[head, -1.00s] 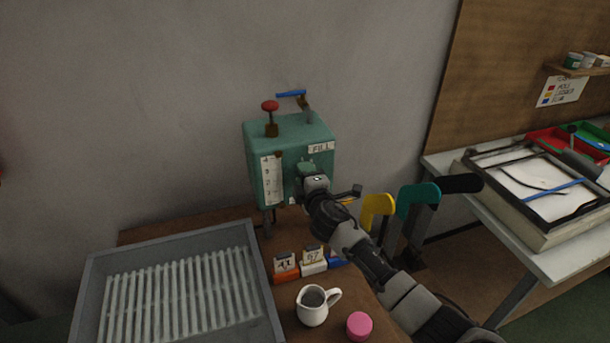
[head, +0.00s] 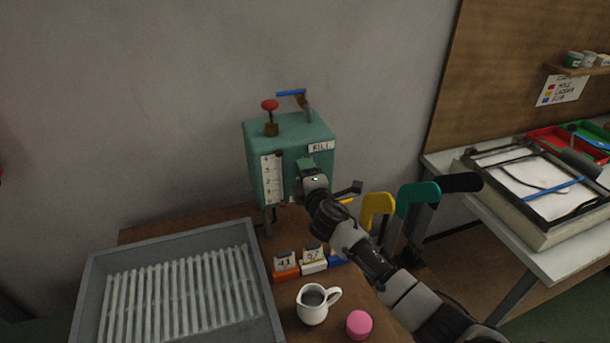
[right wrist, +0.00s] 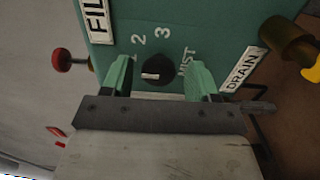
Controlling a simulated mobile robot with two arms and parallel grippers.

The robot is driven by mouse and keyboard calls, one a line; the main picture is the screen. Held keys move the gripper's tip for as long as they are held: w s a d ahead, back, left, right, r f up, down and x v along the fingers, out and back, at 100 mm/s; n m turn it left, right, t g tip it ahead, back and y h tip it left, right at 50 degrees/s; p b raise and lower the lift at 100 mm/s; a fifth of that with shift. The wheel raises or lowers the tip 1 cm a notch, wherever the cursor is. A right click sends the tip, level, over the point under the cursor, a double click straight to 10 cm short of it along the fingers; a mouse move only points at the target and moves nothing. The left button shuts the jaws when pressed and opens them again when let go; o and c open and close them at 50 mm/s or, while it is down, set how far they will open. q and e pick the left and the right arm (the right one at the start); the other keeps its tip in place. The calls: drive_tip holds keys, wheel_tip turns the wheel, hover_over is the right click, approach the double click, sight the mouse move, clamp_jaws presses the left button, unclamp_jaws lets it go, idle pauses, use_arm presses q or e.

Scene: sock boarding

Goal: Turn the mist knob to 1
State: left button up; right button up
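The mist knob (right wrist: 158,70) is a round black knob with a short white mark, on the front of the green box (head: 290,143). In the right wrist view the numerals 1, 2 and 3 and the word MIST are printed around it. The white mark lies on the knob's lower left part; which numeral it indicates is unclear. My right gripper (right wrist: 158,78) is open, with one green finger on each side of the knob and gaps between. In the head view my right gripper (head: 310,170) hides the knob. My left gripper is out of view.
FILL and DRAIN labels flank the knob. The box carries a red knob (head: 270,105) and a blue lever (head: 291,93) on top. Below stand number cards (head: 285,262), a white jug (head: 313,305), a pink cylinder (head: 359,325) and a grey tray (head: 92,262).

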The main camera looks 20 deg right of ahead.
drive_tip(key=shift+s, duration=0.1)
drive_tip(key=s, duration=1)
drive_tip(key=shift+s+d+b, duration=0.2)
drive_tip(key=shift+s+b, duration=0.1)
drive_tip(key=shift+b, duration=0.1)
